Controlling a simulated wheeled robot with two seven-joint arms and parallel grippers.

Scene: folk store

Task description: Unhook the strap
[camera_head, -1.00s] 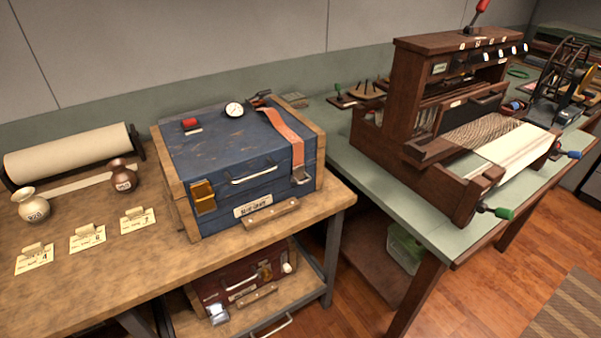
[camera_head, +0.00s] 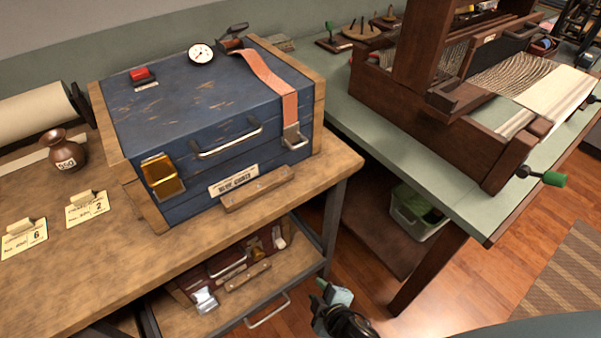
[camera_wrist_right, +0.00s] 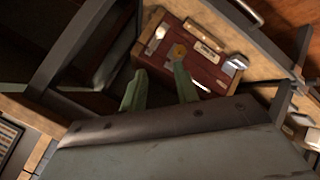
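The strap (camera_head: 268,78) is a flat salmon-orange band on the right side of the blue chest (camera_head: 190,105). It runs from a dark buckle (camera_head: 231,42) at the back of the lid over the front edge. Its lower end meets a metal hook (camera_head: 293,138) on the chest's front right; the lid is down. My right gripper (camera_head: 327,300) is low in front of the bench, below and apart from the hook. In the right wrist view its two green fingers (camera_wrist_right: 160,88) are spread with nothing between them. My left gripper is out of view.
A dark red case (camera_head: 235,262) lies on the shelf under the wooden bench (camera_head: 100,265). The bench edge is above my right gripper. A brass latch (camera_head: 160,175) and a handle (camera_head: 228,140) are on the chest. A wooden loom (camera_head: 470,130) stands on the right table.

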